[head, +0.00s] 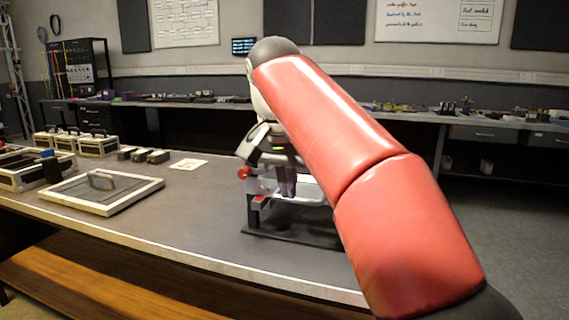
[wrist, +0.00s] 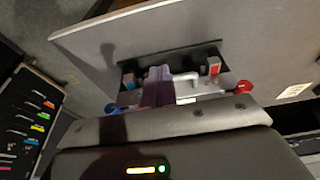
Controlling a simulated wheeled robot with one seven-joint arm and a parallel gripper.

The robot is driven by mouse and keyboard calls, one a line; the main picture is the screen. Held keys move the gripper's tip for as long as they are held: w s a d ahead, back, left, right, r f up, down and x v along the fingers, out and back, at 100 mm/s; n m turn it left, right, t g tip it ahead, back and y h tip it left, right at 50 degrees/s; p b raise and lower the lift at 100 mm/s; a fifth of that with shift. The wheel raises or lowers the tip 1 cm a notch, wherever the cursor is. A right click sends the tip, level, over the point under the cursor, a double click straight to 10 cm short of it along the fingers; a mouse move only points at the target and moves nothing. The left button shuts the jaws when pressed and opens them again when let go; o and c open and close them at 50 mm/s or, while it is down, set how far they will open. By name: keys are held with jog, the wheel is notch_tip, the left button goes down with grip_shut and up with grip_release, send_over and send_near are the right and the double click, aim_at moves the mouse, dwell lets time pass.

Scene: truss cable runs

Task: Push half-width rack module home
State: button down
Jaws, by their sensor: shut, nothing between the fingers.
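The rack fixture, a black frame (head: 290,238) on the bench, stands below my gripper in the head view. In the wrist view its black frame (wrist: 215,52) holds a pale unit with a white handle (wrist: 188,77), seemingly the half-width module. A small red block (wrist: 214,67) sits right of the handle and a blue one (wrist: 128,80) at the left. My gripper (head: 287,188) is shut and empty, its purple fingers pointing down at the fixture. In the wrist view the fingers (wrist: 158,76) overlap the unit's left part; I cannot tell whether they touch it. My arm hides the fixture's right side.
A red knob (head: 243,173) shows left of the fingers. A framed panel with a handle (head: 103,196) lies on the bench to the left, with several cases (head: 97,145) behind it. The bench between panel and fixture is mostly clear. A white card (head: 188,164) lies farther back.

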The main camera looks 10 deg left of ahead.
jog(key=shift+v, duration=1.95)
jog(key=c, duration=2)
grip_release()
jog(key=shift+o, duration=1.3)
jog(key=shift+d, duration=0.4)
jog(key=shift+o, duration=0.2)
jog(key=d+f, duration=0.1)
jog(key=d, duration=0.7)
jog(key=s+d+f+t, duration=0.1)
jog(key=s+d+f, duration=0.45)
jog(key=d, duration=0.35)
jog(key=s+d+f, duration=0.5)
jog(key=s+f, duration=0.1)
jog(key=f, duration=0.4)
jog(key=s+d+f+n+t, duration=0.1)
jog(key=s+d+f, duration=0.4)
jog(key=f, duration=0.5)
jog(key=shift+s, duration=0.95)
